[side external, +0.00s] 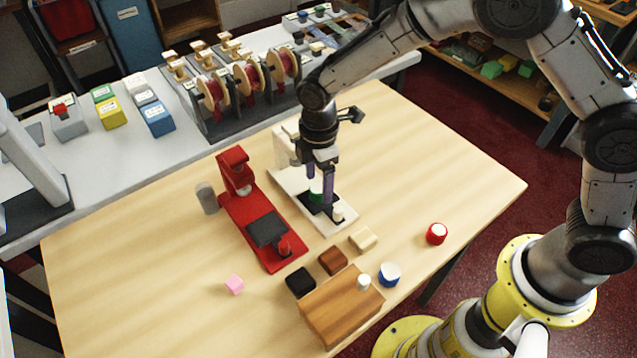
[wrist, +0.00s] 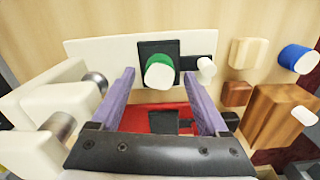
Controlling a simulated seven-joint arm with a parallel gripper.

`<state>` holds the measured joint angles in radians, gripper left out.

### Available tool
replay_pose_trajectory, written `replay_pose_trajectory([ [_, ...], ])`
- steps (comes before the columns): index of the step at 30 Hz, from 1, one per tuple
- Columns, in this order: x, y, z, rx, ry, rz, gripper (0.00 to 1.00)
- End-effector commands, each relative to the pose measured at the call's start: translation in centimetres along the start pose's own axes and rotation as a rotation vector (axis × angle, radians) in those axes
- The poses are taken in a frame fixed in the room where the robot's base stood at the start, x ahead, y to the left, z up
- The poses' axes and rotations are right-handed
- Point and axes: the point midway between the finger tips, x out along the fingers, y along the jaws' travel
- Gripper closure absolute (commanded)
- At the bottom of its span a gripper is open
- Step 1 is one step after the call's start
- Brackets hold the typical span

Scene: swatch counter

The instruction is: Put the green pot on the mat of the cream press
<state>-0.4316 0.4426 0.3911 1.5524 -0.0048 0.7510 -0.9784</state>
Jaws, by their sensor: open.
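The green pot (side external: 316,186), with a white top, stands upright over the dark mat (wrist: 145,47) of the cream press (side external: 285,178). It appears to rest on the mat; its base is partly hidden. In the wrist view the green pot (wrist: 160,72) shows between the fingertips, with its white top towards the camera. My gripper (side external: 320,200) is low over the cream press, its purple fingers spread on both sides of the pot. In the wrist view my gripper (wrist: 159,76) shows gaps between each finger and the pot.
A red press (side external: 236,205) stands left of the cream one. A wooden block (side external: 335,310), brown block (side external: 332,261), black block (side external: 300,282), cream block (side external: 363,239), blue pot (side external: 389,276) and red pot (side external: 437,234) lie in front. The table's right side is clear.

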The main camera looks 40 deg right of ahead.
Motion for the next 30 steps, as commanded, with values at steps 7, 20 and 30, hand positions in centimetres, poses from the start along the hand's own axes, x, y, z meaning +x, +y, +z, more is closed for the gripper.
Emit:
replay_pose_trajectory([
  [7,-5.2,0.1,-0.1,0.000,0.004,0.005,0.22],
  [20,-10.8,0.0,0.0,0.000,0.002,0.002,0.22],
  [30,-12.4,-0.3,1.2,0.053,0.013,0.019,0.22],
])
